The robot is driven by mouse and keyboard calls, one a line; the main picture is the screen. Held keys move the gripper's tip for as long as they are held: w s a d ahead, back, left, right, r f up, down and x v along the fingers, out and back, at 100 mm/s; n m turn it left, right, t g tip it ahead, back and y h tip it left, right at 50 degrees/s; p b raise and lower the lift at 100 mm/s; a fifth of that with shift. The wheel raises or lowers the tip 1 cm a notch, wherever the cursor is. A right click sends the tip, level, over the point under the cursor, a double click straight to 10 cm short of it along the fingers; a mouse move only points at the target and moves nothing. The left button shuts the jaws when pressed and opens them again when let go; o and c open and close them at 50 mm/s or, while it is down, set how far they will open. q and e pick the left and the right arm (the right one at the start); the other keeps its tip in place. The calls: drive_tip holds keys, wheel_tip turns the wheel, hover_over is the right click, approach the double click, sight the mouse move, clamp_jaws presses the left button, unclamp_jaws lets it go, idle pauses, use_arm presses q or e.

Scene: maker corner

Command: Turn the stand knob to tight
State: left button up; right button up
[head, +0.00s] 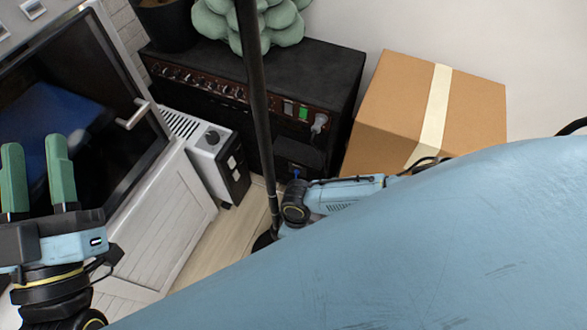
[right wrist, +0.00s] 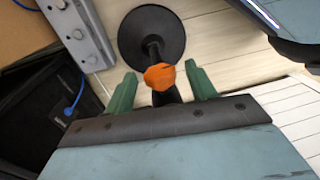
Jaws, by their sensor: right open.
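The stand's orange knob (right wrist: 160,76) shows in the right wrist view, on a dark post above a round black base (right wrist: 150,36). My right gripper (right wrist: 161,70) is open, with one green finger on each side of the knob and a gap visible on both sides. In the head view the stand's black pole (head: 258,100) rises past the top edge. The knob is hidden there, and part of my right arm is near the pole's foot. My left gripper (head: 35,148) is open and empty at the left. I cannot read the knob's setting.
A black amplifier (head: 330,85) stands behind the pole, with a cardboard box (head: 400,110) to its right. A white heater (head: 207,150) and a white cabinet (head: 165,230) with a dark glass door stand left. Some pale wooden floor (head: 220,240) is clear.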

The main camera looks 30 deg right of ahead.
drive_tip(key=c, duration=1)
